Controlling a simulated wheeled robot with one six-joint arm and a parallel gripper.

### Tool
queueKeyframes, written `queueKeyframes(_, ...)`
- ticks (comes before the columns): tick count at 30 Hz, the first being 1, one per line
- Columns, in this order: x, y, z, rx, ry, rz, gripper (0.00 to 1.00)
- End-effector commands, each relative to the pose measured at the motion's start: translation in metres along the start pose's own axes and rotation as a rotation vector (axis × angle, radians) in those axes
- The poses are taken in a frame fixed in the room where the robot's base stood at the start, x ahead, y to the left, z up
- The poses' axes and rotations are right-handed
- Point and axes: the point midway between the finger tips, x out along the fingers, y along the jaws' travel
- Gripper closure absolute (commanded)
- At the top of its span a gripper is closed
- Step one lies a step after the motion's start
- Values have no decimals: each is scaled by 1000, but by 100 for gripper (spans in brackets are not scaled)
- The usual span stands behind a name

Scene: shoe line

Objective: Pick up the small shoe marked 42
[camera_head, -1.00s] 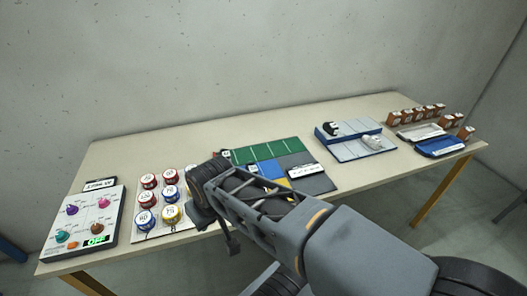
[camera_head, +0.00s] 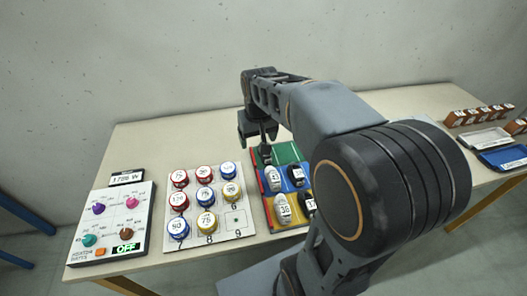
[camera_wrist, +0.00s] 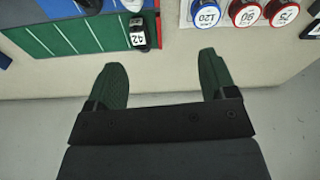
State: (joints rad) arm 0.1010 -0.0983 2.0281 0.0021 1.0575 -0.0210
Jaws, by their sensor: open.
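The small black shoe marked 42 (camera_wrist: 138,32) sits at the end of the green striped section of the sorting board (camera_wrist: 85,38). Its white label reads 42 in the wrist view. In the head view a dark shoe (camera_head: 265,153) at the left end of the green section appears to be the same one, its label not readable there. My gripper (camera_wrist: 162,68) is open and empty, its two green fingers apart over bare table. The shoe lies beyond the fingertips in the wrist view, not between them. In the head view my gripper (camera_head: 257,130) is just behind the shoe.
White shoes marked 43 (camera_head: 274,178) and 38 (camera_head: 283,211) stand on the board's coloured squares, with dark shoes beside them. A panel of numbered round tins (camera_head: 204,196) is left of the board. A control box (camera_head: 112,222) stands farther left. Bare table lies behind the board.

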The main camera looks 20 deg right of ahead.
Motion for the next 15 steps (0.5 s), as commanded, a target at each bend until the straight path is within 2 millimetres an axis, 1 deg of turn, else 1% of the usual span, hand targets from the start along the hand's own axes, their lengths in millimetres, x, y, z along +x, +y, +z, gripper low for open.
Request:
queueKeyframes(1,7,10,-19,22,-28,3,22)
queueKeyframes(3,15,23,-41,44,-59,6,22)
queueKeyframes(6,28,38,-66,68,-98,7,22)
queueKeyframes(9,39,49,-83,84,-126,7,22)
queueKeyframes(11,44,54,-90,91,-137,7,22)
queueKeyframes(15,62,60,-97,99,-155,6,22)
